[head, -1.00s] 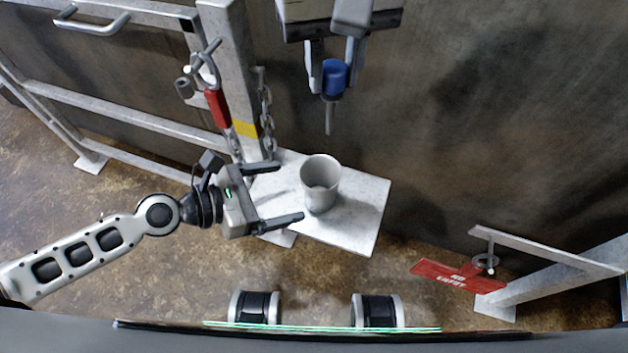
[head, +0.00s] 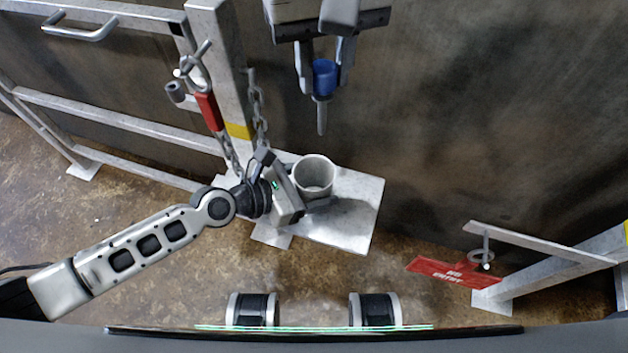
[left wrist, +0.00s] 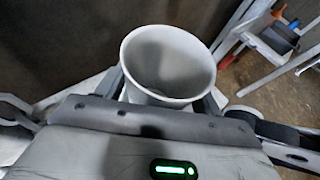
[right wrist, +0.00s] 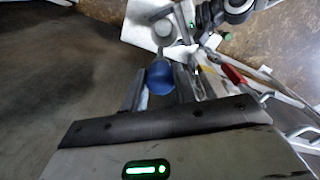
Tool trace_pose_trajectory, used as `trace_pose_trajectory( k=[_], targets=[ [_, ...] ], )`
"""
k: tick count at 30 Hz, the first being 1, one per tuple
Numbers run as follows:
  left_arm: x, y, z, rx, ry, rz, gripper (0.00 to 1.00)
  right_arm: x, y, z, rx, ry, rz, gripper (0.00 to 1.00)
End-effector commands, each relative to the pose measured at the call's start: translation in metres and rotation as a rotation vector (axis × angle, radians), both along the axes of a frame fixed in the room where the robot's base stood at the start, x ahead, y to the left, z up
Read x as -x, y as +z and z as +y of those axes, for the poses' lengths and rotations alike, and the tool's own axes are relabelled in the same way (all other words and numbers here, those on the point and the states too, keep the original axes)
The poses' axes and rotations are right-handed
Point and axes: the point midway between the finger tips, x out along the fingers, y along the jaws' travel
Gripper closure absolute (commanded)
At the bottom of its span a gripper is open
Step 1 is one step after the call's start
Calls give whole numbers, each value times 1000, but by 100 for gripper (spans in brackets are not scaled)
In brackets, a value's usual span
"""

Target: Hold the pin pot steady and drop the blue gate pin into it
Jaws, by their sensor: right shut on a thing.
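The pin pot (head: 314,172) is a grey, open-topped cup standing upright on a pale plate (head: 352,215). My left gripper (head: 310,192) is at the pot, with one finger on each side of it. The pot's wide rim fills the space between these fingers in the left wrist view (left wrist: 168,62); contact is hard to tell. My right gripper (head: 323,84) is shut on the blue gate pin (head: 325,76), above and behind the pot. The pin's blue head is between the fingers and its grey shaft points down. The blue head also shows in the right wrist view (right wrist: 160,77).
A galvanised post (head: 222,75) with chain and a red-handled hook (head: 208,110) stands left of the pot. A red sign (head: 448,271) hangs from a bracket at the lower right. A dark wall is behind.

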Motion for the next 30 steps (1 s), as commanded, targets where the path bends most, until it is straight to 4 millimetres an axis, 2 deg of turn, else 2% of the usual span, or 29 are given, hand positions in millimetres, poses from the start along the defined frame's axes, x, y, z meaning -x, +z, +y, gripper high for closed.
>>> trace_pose_trajectory(
  k=[1, 2, 3, 8, 11, 18, 21, 25, 30],
  targets=[
    [0, 0, 0, 0, 0, 0, 48, 0, 0, 0, 0, 0, 0, 95],
    [0, 0, 0, 0, 0, 0, 56, 0, 0, 0, 0, 0, -1, 95],
    [0, 0, 0, 0, 0, 0, 60, 0, 0, 0, 0, 0, -1, 95],
    [0, 0, 0, 0, 0, 0, 60, 0, -4, 0, -1, -26, 1, 95],
    [0, 0, 0, 0, 0, 0, 60, -1, -20, -1, 0, -129, 6, 95],
    [0, 0, 0, 0, 0, 0, 60, -2, -75, -3, 1, -546, 8, 95],
    [0, 0, 0, 0, 0, 0, 60, -2, -90, -4, 1, -679, 5, 95],
    [0, 0, 0, 0, 0, 0, 60, -1, -102, -5, 0, -772, 3, 95],
    [0, 0, 0, 0, 0, 0, 60, -1, -118, -5, 0, -790, 2, 95]
  ],
)
